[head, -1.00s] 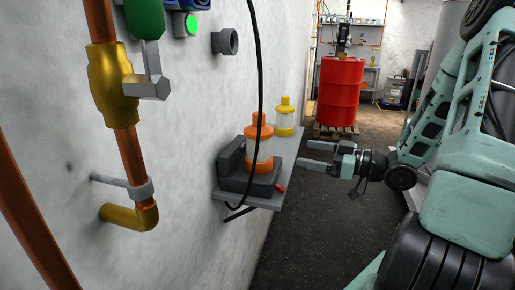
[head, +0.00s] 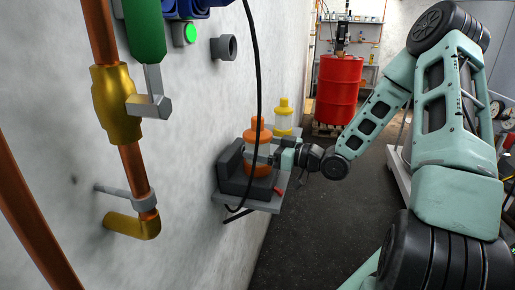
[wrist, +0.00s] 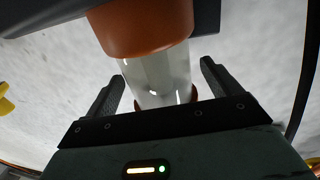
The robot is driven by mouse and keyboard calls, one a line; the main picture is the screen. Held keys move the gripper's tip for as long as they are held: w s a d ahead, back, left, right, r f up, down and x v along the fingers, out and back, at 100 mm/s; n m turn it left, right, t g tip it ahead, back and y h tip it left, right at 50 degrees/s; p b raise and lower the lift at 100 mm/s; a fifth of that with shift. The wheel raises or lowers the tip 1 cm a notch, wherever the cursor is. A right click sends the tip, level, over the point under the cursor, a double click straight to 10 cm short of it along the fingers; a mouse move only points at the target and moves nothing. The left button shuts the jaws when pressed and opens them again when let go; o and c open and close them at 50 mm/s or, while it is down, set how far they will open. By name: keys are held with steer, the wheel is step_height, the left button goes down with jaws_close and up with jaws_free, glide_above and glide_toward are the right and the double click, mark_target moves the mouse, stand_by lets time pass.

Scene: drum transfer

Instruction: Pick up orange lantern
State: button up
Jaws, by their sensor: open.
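The orange lantern (head: 256,137) has an orange cap, a clear middle and an orange base, and stands upright on a dark base unit on the wall shelf. My gripper (head: 262,152) is at the lantern's middle. In the wrist view the lantern's clear body (wrist: 158,78) lies between the two open fingers of my gripper (wrist: 160,82), with a gap seen on each side. Part of the lantern's lower end is hidden behind the gripper body.
A black cable (head: 258,70) hangs in front of the orange lantern. The wall is close on the left. A red drum (head: 338,88) stands at the back, and open floor lies right of the shelf.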

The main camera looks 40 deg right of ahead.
steer(key=shift+x, duration=1.5)
steer(key=c, duration=1.3)
steer(key=shift+r, duration=0.1)
